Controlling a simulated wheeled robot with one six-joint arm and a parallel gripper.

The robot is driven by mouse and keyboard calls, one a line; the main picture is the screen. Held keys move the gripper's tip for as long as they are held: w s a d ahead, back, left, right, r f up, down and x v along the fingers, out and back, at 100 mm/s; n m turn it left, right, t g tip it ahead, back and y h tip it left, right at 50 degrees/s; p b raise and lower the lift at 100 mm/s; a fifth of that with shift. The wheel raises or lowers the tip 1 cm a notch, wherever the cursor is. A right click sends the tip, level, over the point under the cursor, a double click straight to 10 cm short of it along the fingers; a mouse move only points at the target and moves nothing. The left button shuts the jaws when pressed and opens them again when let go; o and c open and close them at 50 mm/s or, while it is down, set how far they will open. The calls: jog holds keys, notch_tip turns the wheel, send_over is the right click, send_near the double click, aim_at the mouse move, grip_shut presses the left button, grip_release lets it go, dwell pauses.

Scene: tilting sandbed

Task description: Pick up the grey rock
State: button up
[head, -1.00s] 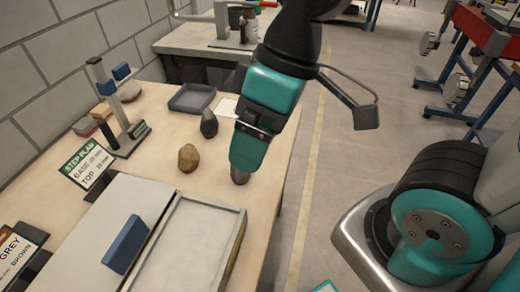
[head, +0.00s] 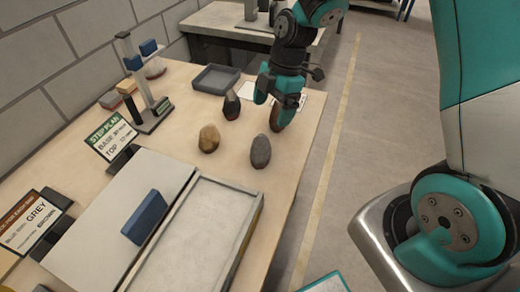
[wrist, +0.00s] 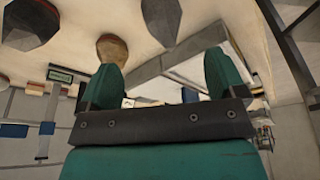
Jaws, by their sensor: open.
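The grey rock (head: 261,151) stands on the table, right of a tan-brown rock (head: 209,139). My gripper (head: 274,98) is open, beyond the grey rock toward the table's right edge, and apart from it. A reddish-brown rock (head: 278,119) shows below the fingers, partly hidden by them; I cannot tell whether they touch it. In the wrist view my two fingers (wrist: 164,82) stand wide apart with no rock seen held between them. What looks like the grey rock (wrist: 160,20) is at the top there, with the brown rock (wrist: 112,48) left of it.
A dark rock (head: 232,106) with a reddish base stands farther back, before a grey tray (head: 215,67). The pale sandbed (head: 200,232) and a blue block (head: 145,217) are in front. A stand (head: 132,80) and signs (head: 111,137) line the left.

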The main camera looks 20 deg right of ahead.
aim_at(263, 135)
jog(key=x, duration=0.5)
jog(key=shift+f, duration=0.2)
jog(key=shift+s+a+p+x, duration=0.15)
jog(key=shift+p+x, duration=0.25)
jog(key=shift+x, duration=0.95)
jog(key=shift+s+a+p+x, duration=0.1)
jog(key=shift+p+x, duration=0.3)
jog(key=shift+x, duration=1)
jog(key=shift+r, duration=0.15)
jog(key=c, duration=1.3)
